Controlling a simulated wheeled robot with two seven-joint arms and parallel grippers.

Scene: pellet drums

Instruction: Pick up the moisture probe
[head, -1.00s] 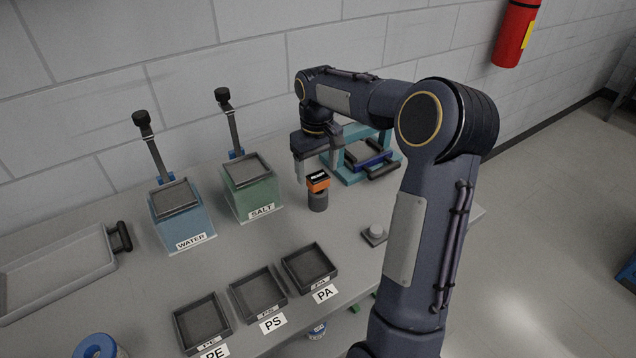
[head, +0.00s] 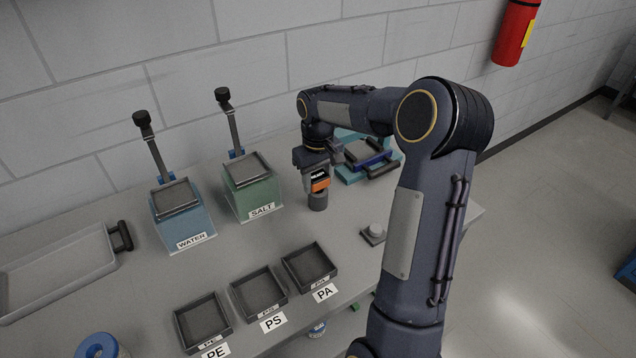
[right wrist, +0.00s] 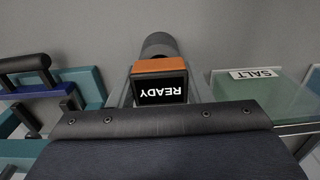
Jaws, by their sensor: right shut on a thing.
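The moisture probe (head: 319,183) is a small upright device with an orange body, a dark face and a grey cylindrical base. It stands on the table right of the green SALT box. My right gripper (head: 317,172) is over it from above, shut on its upper part. In the right wrist view the probe (right wrist: 160,65) lies between the fingers, its dark screen reading READY upside down. The probe's lower end looks to be at the tabletop; I cannot tell if it is lifted. My left gripper is not in view.
The blue WATER box (head: 180,217) and green SALT box (head: 251,190) stand to the left. A teal frame with dark handles (head: 368,161) is close behind on the right. Trays PE (head: 202,322), PS (head: 259,293) and PA (head: 309,267) lie in front, near a small button (head: 374,233).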

